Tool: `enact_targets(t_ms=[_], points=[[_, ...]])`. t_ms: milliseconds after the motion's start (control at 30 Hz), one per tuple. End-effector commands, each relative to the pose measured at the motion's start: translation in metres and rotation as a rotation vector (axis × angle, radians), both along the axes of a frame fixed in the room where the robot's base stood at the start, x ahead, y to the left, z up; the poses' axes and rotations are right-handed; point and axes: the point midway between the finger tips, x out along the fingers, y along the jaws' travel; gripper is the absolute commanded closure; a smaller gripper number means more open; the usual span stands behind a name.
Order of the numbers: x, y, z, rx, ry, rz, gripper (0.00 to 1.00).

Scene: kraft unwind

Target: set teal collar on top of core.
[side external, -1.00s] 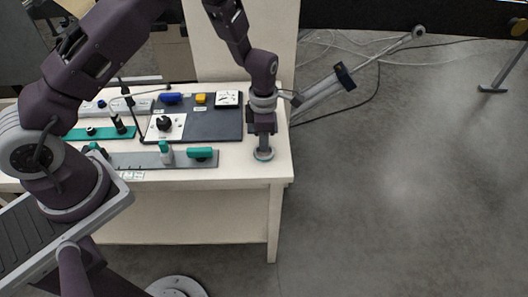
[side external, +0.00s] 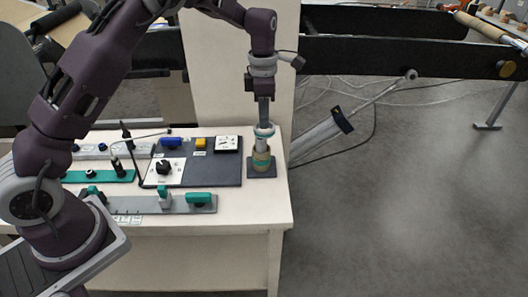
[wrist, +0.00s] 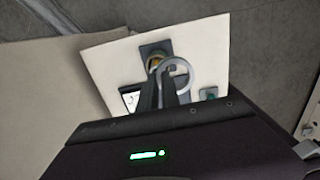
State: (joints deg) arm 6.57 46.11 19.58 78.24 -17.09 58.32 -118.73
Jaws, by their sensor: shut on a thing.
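My gripper points down and is shut on the collar's rim. In the side view the collar hangs just above the core, around or in front of the post; I cannot tell which. In the wrist view the ring (wrist: 186,68) appears to the right of the core (wrist: 155,63), apart from its middle.
The core's base (side external: 262,171) stands near the right edge of the pale bench (side external: 255,214). To its left lie a dark panel (side external: 222,172) with a gauge and knob, and a grey strip (side external: 180,206) with teal handles. Open floor lies right.

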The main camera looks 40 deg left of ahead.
Motion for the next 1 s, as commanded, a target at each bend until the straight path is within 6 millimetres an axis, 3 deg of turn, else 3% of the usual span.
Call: enact_targets(t_ms=[167, 600, 1000], points=[[0.015, 0.025, 0.021, 0.007, 0.003, -0.001, 1.00], [0.015, 0.026, -0.023, 0.008, 0.006, -0.002, 1.00], [0.015, 0.026, -0.027, 0.008, 0.004, -0.002, 1.00]])
